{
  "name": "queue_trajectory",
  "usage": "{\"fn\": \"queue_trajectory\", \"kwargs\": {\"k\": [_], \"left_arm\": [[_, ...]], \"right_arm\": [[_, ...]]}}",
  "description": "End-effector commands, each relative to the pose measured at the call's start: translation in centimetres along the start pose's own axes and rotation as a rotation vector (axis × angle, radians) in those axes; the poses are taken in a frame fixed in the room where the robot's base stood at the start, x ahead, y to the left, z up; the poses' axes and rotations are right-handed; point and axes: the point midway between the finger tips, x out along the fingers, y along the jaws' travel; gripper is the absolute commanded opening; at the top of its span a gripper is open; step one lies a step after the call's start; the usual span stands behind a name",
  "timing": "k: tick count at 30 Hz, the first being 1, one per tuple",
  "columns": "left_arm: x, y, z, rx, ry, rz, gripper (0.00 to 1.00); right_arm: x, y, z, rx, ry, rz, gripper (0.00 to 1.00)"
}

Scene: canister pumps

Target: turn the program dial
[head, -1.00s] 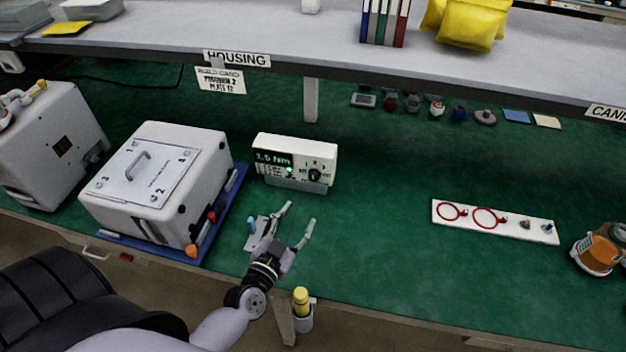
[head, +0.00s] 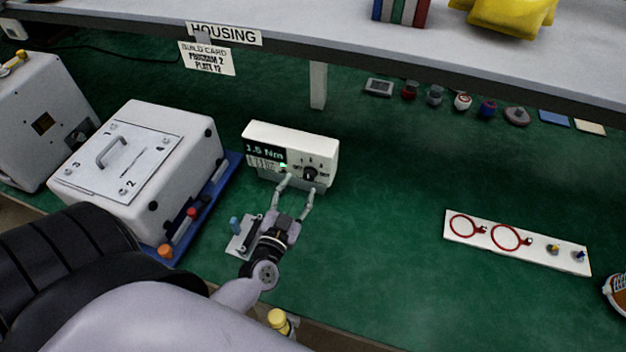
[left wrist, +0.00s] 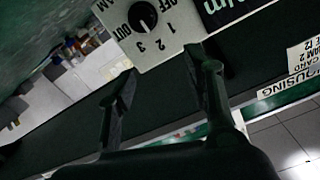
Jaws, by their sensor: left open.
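The program dial (head: 310,173) is a black knob on the front of a white control box (head: 318,153). The box has a dark display reading 1.5 Nm (head: 265,152) and a lit green lamp (head: 283,167). In the left wrist view the dial (left wrist: 146,18) shows near the top, with OUT, OFF, 1, 2 and 3 printed around it. My left gripper (head: 297,182) is open and empty, its fingertips just in front of the box, below the dial. In the left wrist view its fingers (left wrist: 160,78) stand apart, short of the dial. My right gripper is not in view.
A build card (head: 207,58) reading program 2, plate 12 hangs from the shelf edge. A white housing (head: 140,155) on a blue tray stands left of the box. A small grey holder (head: 243,238) lies beside my wrist.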

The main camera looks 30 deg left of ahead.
Motion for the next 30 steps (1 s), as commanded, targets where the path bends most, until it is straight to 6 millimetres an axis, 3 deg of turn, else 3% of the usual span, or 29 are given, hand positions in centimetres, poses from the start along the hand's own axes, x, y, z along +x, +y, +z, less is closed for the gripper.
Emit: {"fn": "queue_trajectory", "kwargs": {"k": [1, 9, 14, 24, 30], "left_arm": [[0.0, 0.4, 1.4, 0.0, 0.0, 0.0, 0.47], [0.0, 1.4, 4.3, 0.0, 0.0, 0.0, 0.47], [0.6, 1.4, 4.4, 0.001, 0.001, 0.0, 0.47], [5.7, 1.4, 4.2, 0.001, 0.002, 0.0, 0.47], [7.3, 1.4, 4.3, 0.0, 0.001, 0.001, 0.47]], "right_arm": [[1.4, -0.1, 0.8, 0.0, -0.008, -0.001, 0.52], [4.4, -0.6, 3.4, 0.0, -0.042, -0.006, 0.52], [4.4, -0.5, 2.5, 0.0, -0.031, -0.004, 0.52], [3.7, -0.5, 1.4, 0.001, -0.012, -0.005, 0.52], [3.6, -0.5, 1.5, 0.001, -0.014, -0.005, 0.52]]}}
